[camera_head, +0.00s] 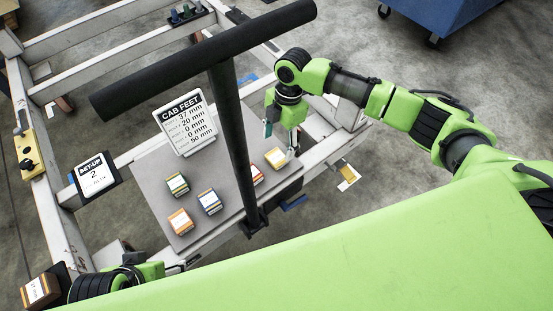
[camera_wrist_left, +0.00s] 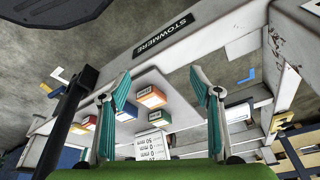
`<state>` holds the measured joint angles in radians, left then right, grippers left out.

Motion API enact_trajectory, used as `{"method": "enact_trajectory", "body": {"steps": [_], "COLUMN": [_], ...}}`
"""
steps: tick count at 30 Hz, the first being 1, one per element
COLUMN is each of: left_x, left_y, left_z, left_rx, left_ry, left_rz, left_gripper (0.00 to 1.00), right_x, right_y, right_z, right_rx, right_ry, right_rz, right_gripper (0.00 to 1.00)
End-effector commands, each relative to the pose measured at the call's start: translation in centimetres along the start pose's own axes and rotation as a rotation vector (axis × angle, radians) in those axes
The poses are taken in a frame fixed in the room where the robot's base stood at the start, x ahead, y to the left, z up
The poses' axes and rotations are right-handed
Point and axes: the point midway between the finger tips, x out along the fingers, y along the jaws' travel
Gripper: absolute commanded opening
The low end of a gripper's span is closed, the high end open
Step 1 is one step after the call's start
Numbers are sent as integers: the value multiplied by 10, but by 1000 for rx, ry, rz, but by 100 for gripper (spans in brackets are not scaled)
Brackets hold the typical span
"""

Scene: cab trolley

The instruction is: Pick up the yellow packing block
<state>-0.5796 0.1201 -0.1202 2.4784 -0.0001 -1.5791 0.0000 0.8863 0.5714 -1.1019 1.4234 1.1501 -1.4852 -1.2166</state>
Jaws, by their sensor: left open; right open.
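The yellow packing block (camera_head: 275,157), with a white label on top, lies on the grey board (camera_head: 150,190) near its right end, right of the black post. My right gripper (camera_head: 279,139) is open, pointing down just above and beside this block; I cannot tell whether a finger touches it. My left gripper is open and empty in the left wrist view (camera_wrist_left: 160,75), facing the board with several coloured blocks. In the head view only part of the left arm shows at lower left, and its fingertips are hard to make out.
Green (camera_head: 177,184), blue (camera_head: 209,202), orange (camera_head: 180,221) and red (camera_head: 257,175) blocks share the board; the post partly hides the red one. A black T-shaped handle (camera_head: 200,62) rises over it. The "CAB FEET" sign (camera_head: 185,122) stands behind.

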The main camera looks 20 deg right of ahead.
Motion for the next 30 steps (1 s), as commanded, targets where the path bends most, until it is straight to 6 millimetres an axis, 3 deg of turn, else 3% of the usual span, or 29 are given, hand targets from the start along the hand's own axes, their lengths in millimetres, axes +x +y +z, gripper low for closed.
{"method": "enact_trajectory", "body": {"steps": [5, 10, 13, 23, 24, 28, 30], "left_x": [4, 15, 17, 17, 17, 17, 17], "left_y": [0, 0, 2, 4, 4, 3, 3], "left_z": [2, 5, -14, -26, -26, -25, -25], "left_rx": [0, 0, 2, 4, 4, 4, 4], "left_ry": [0, 1, 72, 116, 116, 116, 116], "left_rz": [0, 0, 3, 5, 5, 5, 5], "left_gripper": [58, 58, 58, 58, 58, 58, 58], "right_x": [14, 42, 51, 57, 57, 56, 56], "right_y": [-1, -3, -3, -3, -3, -3, -3], "right_z": [0, 1, 0, 0, 0, 0, 0], "right_rx": [0, 0, -1, -1, -1, -1, -1], "right_ry": [0, 0, -1, -1, -1, -1, -1], "right_rz": [0, -1, -1, 1, 1, 0, 0], "right_gripper": [61, 61, 61, 61, 58, 25, 20]}}
